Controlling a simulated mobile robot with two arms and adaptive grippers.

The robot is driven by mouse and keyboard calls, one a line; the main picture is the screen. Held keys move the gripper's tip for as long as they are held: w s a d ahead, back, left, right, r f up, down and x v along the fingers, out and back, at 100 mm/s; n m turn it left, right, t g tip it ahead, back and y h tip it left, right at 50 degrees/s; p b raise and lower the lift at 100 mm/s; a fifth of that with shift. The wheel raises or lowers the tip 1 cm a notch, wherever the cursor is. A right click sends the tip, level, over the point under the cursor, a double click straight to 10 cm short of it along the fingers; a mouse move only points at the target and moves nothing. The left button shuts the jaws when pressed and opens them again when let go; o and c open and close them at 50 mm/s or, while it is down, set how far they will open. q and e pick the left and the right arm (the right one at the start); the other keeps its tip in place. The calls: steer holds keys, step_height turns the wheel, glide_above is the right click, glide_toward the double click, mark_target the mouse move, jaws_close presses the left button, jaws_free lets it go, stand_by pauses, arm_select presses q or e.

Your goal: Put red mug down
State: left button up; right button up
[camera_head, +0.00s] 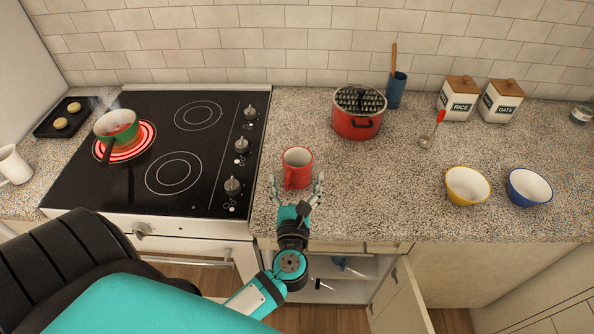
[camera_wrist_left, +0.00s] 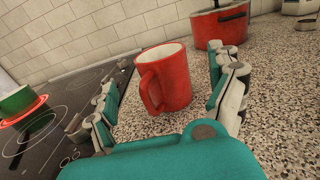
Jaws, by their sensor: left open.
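A red mug (camera_head: 297,168) with a pale inside stands upright on the speckled counter, just right of the stove. Its handle faces toward my gripper. My left gripper (camera_head: 296,188) is open, with one finger on each side of the mug's near side. In the left wrist view the mug (camera_wrist_left: 164,78) stands between the spread fingers of my left gripper (camera_wrist_left: 168,95), and gaps show between the fingers and the mug. My right gripper is not in view.
A black stove (camera_head: 165,150) with a pot (camera_head: 118,130) on a glowing burner lies left. A red pot (camera_head: 358,112) stands behind the mug. Yellow (camera_head: 467,186) and blue (camera_head: 529,188) bowls are at right. Counter right of the mug is clear. A cabinet door (camera_head: 402,300) below is open.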

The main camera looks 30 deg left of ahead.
arm_select(q)
steer(key=b+v, duration=0.1)
steer(key=v, duration=0.4)
steer(key=shift+s+d, duration=0.15)
steer(key=shift+s, duration=0.1)
steer(key=shift+s+d, duration=0.15)
steer(key=shift+s, duration=0.05)
